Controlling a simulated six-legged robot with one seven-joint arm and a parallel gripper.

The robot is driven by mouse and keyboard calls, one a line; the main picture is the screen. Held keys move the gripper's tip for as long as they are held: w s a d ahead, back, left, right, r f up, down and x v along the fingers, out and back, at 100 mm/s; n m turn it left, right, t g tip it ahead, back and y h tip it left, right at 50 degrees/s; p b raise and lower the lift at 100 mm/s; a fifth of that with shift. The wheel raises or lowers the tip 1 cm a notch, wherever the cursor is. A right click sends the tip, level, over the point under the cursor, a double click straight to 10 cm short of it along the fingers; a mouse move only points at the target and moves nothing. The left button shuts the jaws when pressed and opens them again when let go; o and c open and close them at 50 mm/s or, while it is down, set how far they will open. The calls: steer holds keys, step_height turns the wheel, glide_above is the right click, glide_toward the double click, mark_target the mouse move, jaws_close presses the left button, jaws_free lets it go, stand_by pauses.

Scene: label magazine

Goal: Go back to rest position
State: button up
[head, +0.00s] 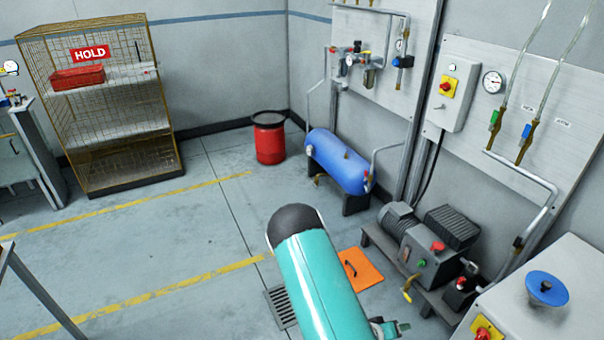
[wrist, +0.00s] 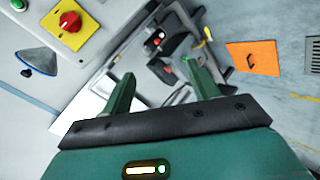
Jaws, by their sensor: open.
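My gripper (wrist: 162,92) is in the wrist view, its two green fingers spread apart with nothing between them. In the head view, my teal arm reaches from the floor area toward the lower right, and a small part of the gripper (head: 392,328) shows at the bottom edge. The gripper is near the grey cabinet (head: 545,265) and the compressor unit (head: 432,255), touching neither as far as I can see. No label magazine is recognisable in either view.
An orange plate (head: 362,270) and floor drain (head: 281,306) lie by my arm. A blue tank (head: 338,162), red drum (head: 269,140) and wire cage (head: 100,105) stand farther back.

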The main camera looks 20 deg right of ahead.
steer(key=w+a+r+t+y, duration=0.2)
steer(key=w+a+r+y, duration=0.3)
steer(key=a+r, duration=0.4)
steer(key=w+a+r+t+y, duration=0.1)
steer(key=w+a+r+y, duration=0.3)
steer(key=w+a+r, duration=0.45)
steer(key=s+a+r+n+y, duration=0.15)
steer(key=s+a+r, duration=0.25)
steer(key=r, duration=0.6)
steer(key=s+a+r+y, duration=0.25)
steer(key=a+r, duration=0.25)
steer(key=r, duration=0.5)
steer(key=s+r+n+h, duration=0.1)
steer(key=s+r+h, duration=0.1)
steer(key=s+r, duration=0.7)
steer(key=s, duration=0.5)
steer(key=shift+s+n, duration=0.15)
steer(key=shift+n, duration=0.2)
steer(key=shift+d+r, duration=0.1)
steer(key=c, duration=0.5)
steer(key=shift+d, duration=0.15)
